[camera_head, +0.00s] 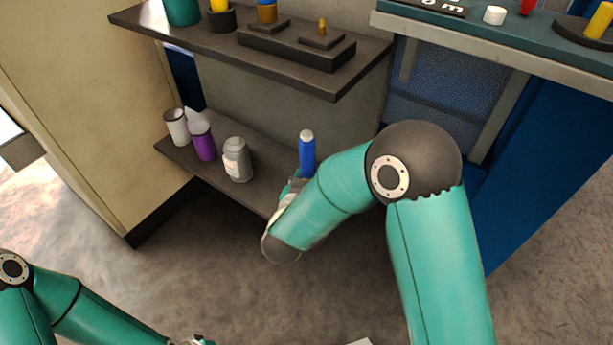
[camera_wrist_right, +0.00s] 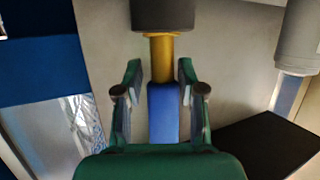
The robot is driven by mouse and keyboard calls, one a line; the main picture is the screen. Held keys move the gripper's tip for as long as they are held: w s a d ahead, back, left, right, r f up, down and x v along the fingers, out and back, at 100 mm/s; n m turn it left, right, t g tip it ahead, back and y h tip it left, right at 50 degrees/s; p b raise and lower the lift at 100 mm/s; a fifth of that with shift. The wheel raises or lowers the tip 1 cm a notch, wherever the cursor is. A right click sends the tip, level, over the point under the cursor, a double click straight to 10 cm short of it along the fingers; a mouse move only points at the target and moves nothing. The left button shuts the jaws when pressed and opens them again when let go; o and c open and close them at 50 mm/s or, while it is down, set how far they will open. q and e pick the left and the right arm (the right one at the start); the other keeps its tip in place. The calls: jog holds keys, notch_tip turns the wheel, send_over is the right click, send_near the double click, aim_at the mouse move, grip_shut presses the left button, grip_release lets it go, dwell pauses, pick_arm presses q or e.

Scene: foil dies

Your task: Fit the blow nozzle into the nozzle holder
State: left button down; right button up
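My right gripper (camera_head: 293,186) is low at the lower shelf, partly hidden by its own arm. In the right wrist view its two fingers (camera_wrist_right: 160,78) stand apart. Between and beyond them is a blue body with a gold collar (camera_wrist_right: 161,47) and a dark top; a narrow gap shows beside the left finger. In the head view a blue cylinder (camera_head: 306,152) with a pale top stands upright just above this gripper. I cannot tell for sure which thing is the blow nozzle or the holder. My left gripper (camera_head: 200,341) barely shows at the bottom edge.
A white can (camera_head: 176,127), a purple can (camera_head: 202,142) and a grey jar (camera_head: 237,159) stand on the lower shelf (camera_head: 213,178). The upper shelf (camera_head: 290,84) overhangs it and carries a dark stepped block (camera_head: 295,52). A bench with small parts is at upper right.

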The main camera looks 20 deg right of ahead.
jog(key=shift+o, duration=1.3)
jog(key=shift+w+f, duration=0.15)
jog(key=shift+w, duration=0.05)
jog(key=shift+a+r, duration=0.1)
jog(key=shift+r, duration=0.3)
jog(key=shift+s+a+r, duration=0.1)
jog(key=shift+s+a, duration=0.1)
jog(key=p+v, duration=0.3)
jog(key=v, duration=0.8)
jog(key=shift+s+p, duration=0.25)
jog(key=shift+p, duration=0.1)
